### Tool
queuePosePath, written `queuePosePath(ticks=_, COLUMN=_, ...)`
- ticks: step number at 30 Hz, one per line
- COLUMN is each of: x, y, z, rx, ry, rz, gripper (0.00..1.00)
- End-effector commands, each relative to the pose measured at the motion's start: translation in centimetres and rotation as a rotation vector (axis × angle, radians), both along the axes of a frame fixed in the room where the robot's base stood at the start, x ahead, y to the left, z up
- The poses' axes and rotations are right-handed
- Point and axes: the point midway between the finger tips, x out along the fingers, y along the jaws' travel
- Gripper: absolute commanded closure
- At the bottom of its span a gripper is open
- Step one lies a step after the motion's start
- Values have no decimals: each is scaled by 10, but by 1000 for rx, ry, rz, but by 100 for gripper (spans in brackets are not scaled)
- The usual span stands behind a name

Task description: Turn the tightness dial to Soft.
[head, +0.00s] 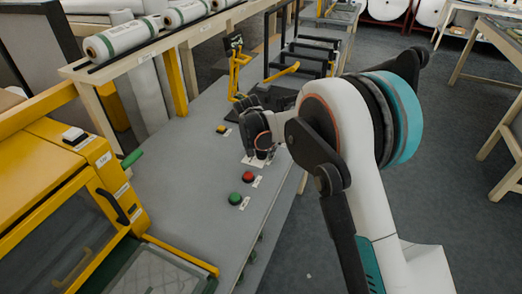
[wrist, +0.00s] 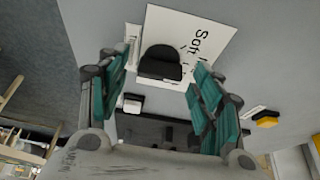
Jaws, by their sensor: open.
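The dark tightness dial (wrist: 160,64) sits on a white label plate (wrist: 212,38) in the wrist view. I cannot tell which mark the dial points to. My gripper (wrist: 157,76) is open, with one teal-padded finger on each side of the dial; contact does not show. In the head view my gripper (head: 262,146) is over the grey bench and hides the dial. A corner of the label (head: 252,161) shows below it.
A red button (head: 248,176) and a green button (head: 235,199) are on the grey bench (head: 190,170), nearer than the gripper. A yellow button (head: 222,129) lies left of it. A yellow lever stand (head: 239,75) rises behind. A yellow machine (head: 60,190) stands left.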

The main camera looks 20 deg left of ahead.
Motion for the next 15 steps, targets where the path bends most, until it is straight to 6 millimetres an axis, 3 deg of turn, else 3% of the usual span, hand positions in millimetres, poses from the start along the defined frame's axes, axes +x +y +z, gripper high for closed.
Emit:
queuePosePath(ticks=2, x=0, y=0, z=0, rx=0, ry=0, rz=0, gripper=40)
queuePosePath(ticks=3, x=0, y=0, z=0, rx=0, ry=0, rz=0, gripper=45)
queuePosePath(ticks=8, x=0, y=0, z=0, rx=0, ry=0, rz=0, gripper=81)
queuePosePath(ticks=9, x=0, y=0, z=0, rx=0, ry=0, rz=0, gripper=84)
queuePosePath(ticks=15, x=0, y=0, z=0, rx=-1, ry=0, rz=4, gripper=84)
